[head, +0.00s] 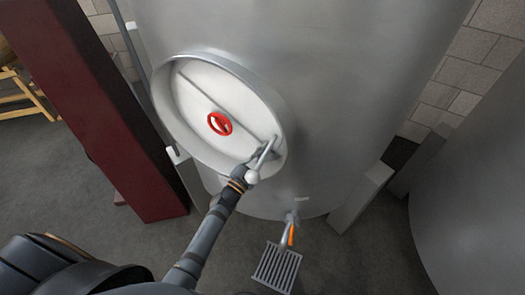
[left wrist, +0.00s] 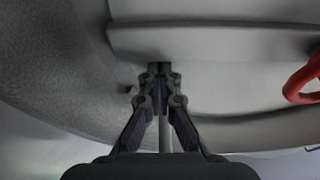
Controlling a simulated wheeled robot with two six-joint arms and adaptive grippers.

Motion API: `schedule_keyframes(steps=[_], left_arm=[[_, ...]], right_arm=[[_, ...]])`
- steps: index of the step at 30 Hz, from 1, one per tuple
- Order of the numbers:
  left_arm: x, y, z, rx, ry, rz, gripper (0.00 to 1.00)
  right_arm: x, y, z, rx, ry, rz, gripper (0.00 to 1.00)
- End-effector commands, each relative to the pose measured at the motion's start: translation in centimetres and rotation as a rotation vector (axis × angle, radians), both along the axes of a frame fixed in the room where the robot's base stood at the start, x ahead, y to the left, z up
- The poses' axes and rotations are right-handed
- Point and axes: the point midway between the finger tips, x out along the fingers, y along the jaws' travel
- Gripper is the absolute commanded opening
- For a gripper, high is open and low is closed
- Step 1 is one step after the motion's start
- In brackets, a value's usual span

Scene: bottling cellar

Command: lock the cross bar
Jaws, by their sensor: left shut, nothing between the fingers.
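A round pale door (head: 190,110) in a raised rim sits on the steel tank. The grey cross bar (head: 200,88) runs slantwise over it, with a red handwheel (head: 220,123) at its middle. The bar (left wrist: 215,40) and part of the handwheel (left wrist: 305,82) show in the left wrist view. A grey lever (head: 264,154) with a pale ball knob (head: 252,177) is at the bar's lower right end. My left gripper (head: 241,173) is close beside the knob; contact cannot be told. Its fingers (left wrist: 158,72) are shut and empty. My right gripper is out of view.
A tap with an orange handle (head: 291,235) sticks out below the door, over a floor grate (head: 276,268). A dark red post (head: 90,110) stands left of the tank. Another steel tank (head: 475,190) stands at the right.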

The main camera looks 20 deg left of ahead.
Motion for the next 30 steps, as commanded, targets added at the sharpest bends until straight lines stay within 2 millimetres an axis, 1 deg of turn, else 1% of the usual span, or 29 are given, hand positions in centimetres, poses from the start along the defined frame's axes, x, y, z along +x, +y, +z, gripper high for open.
schedule_keyframes(steps=[5,13,21,30], left_arm=[[0.0,0.3,-0.7,0.035,-0.004,0.0,0.0],[0.2,1.8,-3.3,0.199,-0.023,0.0,0.0],[0.6,4.7,-6.2,0.45,-0.058,0.0,0.0],[1.1,8.4,-8.3,0.715,-0.092,0.0,0.0]], right_arm=[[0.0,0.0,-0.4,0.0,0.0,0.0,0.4],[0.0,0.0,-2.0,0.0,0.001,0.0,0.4],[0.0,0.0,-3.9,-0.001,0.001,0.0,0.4],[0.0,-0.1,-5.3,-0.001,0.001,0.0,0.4]])
